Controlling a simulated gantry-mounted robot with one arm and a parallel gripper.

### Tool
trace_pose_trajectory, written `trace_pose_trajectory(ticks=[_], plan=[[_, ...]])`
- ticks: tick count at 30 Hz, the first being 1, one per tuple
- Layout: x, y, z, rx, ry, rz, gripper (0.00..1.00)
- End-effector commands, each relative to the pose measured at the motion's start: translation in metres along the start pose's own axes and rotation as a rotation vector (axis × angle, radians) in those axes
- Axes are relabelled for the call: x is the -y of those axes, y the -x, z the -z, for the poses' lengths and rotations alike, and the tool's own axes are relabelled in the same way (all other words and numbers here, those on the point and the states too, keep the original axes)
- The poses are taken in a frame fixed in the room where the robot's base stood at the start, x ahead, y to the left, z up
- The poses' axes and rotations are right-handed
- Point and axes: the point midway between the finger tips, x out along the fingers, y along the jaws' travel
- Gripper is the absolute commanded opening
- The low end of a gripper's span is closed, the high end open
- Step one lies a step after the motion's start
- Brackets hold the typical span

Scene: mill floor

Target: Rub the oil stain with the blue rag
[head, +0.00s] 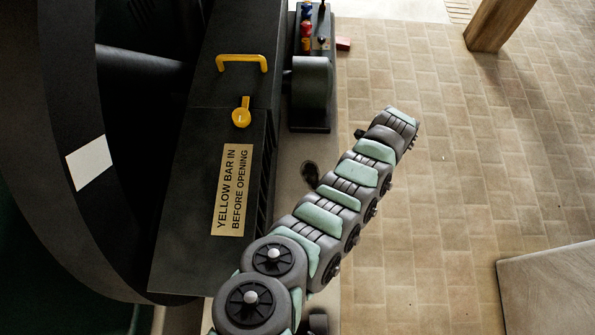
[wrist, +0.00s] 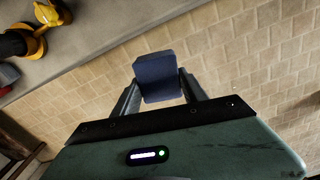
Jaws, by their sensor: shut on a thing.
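A dark blue, folded-looking block, which I take to be the blue rag (wrist: 158,70), sits between the two fingers of my gripper (wrist: 159,84) in the wrist view. My gripper is shut on it, and brick floor shows behind it. In the head view my arm reaches up and right over the floor, beyond the ledge; the fingers and rag are hidden there.
A black machine housing with a yellow handle (head: 242,63), a yellow knob (head: 241,113) and a sign (head: 231,190) stands left. A wooden post (head: 495,22) stands top right.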

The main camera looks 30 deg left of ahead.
Motion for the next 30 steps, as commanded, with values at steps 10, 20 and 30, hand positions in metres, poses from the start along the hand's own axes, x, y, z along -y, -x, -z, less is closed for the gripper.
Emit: trace_pose_trajectory(ticks=[10, 20, 30], plan=[[0.013, -0.009, -0.006, 0.002, -0.174, 0.001, 0.18], [0.024, -0.018, -0.019, 0.002, -0.349, 0.0, 0.18], [0.029, -0.028, -0.038, 0.003, -0.515, 0.002, 0.18]])
